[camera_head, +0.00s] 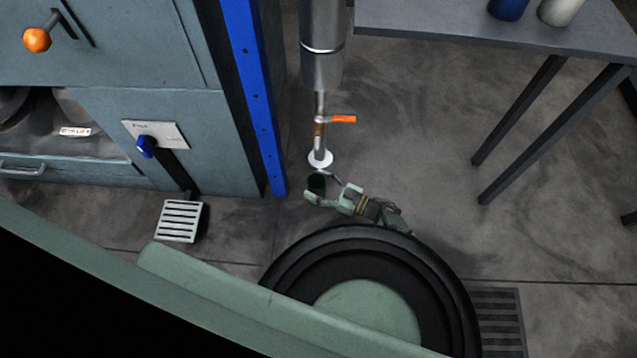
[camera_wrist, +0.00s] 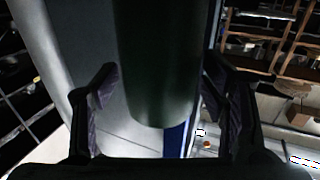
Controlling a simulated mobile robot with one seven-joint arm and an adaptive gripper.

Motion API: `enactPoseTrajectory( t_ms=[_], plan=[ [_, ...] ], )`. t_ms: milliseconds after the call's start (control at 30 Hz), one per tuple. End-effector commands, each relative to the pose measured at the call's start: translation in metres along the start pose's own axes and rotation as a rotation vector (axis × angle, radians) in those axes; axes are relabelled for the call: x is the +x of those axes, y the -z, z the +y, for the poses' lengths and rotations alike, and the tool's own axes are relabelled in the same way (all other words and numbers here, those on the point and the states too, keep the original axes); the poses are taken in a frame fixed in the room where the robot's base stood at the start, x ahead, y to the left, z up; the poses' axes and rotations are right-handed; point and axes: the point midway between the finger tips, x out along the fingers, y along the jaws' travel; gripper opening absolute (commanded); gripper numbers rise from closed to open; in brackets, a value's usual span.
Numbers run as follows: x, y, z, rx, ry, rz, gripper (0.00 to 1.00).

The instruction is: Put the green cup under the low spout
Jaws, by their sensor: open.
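The dark green cup (camera_head: 316,182) is just below the white-rimmed end of the pipe spout (camera_head: 320,159), which hangs from a steel cylinder in the head view. My gripper (camera_head: 320,187) is open, with its fingers on either side of the cup. In the wrist view the cup (camera_wrist: 158,65) fills the middle between the two spread fingers of my gripper (camera_wrist: 160,98). I cannot tell whether a finger touches it, nor what supports it. A second, dark spout (camera_head: 177,172) with a blue knob is on the cabinet at the left.
An orange valve handle (camera_head: 343,119) sticks out from the pipe. A blue post (camera_head: 252,95) stands left of it, beside the blue-grey cabinet (camera_head: 205,125). A grate (camera_head: 180,221) lies below the dark spout. A table (camera_head: 450,32) at upper right holds a blue cup (camera_head: 508,8) and a white cup (camera_head: 560,10).

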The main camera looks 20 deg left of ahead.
Motion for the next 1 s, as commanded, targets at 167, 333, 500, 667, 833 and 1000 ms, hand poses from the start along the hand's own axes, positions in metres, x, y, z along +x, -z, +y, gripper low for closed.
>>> enactPoseTrajectory(
  t_ms=[167,333,500,667,833,1000],
  plan=[
    [0.003,-0.008,-0.002,-0.015,-0.007,-0.027,0.67],
    [-0.015,-0.002,0.0,-0.015,-0.013,-0.027,0.67],
    [-0.057,0.0,0.001,-0.014,-0.018,-0.028,0.67],
    [-0.091,0.002,0.0,-0.013,-0.017,-0.027,0.67],
    [-0.113,0.004,0.0,-0.013,-0.014,-0.024,0.67],
    [-0.119,0.006,0.0,-0.012,-0.012,-0.021,0.67]
  ],
)
